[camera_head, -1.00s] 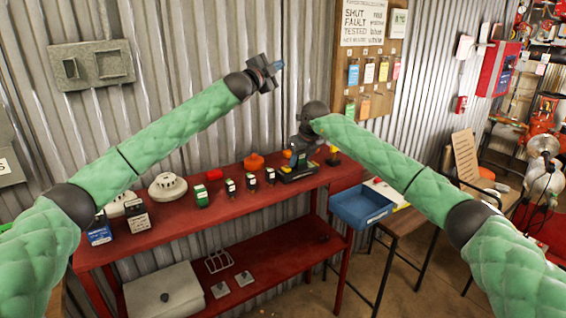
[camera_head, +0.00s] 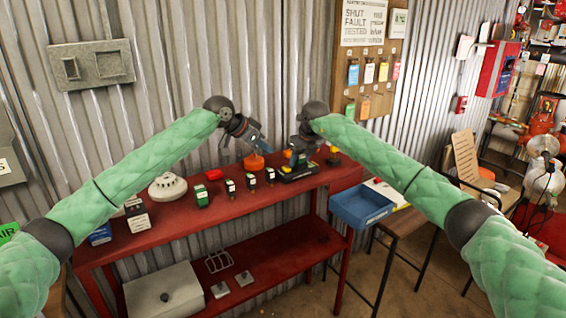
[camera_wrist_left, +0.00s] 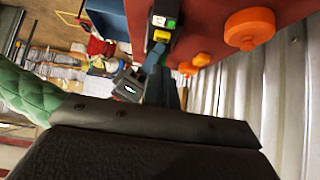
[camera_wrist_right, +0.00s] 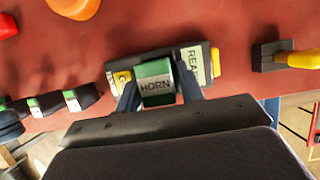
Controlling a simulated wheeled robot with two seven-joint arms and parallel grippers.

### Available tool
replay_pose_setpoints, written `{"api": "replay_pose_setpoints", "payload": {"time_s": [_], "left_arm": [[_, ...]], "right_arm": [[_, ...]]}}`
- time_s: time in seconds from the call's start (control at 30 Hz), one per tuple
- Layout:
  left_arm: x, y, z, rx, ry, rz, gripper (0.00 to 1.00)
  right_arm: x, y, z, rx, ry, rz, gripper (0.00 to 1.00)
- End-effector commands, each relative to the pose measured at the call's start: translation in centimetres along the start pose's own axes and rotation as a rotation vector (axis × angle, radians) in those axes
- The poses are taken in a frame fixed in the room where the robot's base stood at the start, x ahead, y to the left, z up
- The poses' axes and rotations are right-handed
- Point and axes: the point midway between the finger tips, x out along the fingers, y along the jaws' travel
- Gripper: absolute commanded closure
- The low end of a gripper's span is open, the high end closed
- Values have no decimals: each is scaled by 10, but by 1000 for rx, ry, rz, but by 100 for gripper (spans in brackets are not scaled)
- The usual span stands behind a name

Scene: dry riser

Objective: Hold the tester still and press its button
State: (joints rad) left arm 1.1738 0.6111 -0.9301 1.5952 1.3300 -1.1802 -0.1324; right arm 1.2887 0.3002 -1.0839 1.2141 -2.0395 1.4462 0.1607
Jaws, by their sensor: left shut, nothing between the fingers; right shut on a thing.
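The tester (camera_head: 299,173) stands on the red bench, a dark base with a green block marked HORN (camera_wrist_right: 155,85) and a pale label reading "REA…" (camera_wrist_right: 191,62). Its yellow button (camera_wrist_right: 122,78) is at one end, left of the block in the right wrist view. My right gripper (camera_head: 299,158) is shut with a finger on each side of the HORN block. My left gripper (camera_head: 264,148) is shut and empty, above the bench to the left of the tester. In the left wrist view its fingertips (camera_wrist_left: 160,55) point towards the yellow button (camera_wrist_left: 162,35); I cannot tell whether they touch.
An orange domed object (camera_head: 254,162) lies close to my left fingertips. Several small dark units with pale labels (camera_head: 230,187) stand left of the tester. A white round detector (camera_head: 168,187) is further left. A blue tray (camera_head: 361,205) is at the right. The corrugated wall is close behind.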

Motion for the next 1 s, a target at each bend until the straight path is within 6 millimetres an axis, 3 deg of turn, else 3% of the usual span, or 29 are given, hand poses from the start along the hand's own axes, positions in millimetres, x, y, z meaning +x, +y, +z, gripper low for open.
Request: {"api": "replay_pose_setpoints", "payload": {"time_s": [0.47,1.0], "left_arm": [[7,0,1,-3,-3,3,100],[85,0,1,-4,-3,3,100]], "right_arm": [[0,0,0,0,0,0,93],[0,0,0,0,0,0,93]]}}
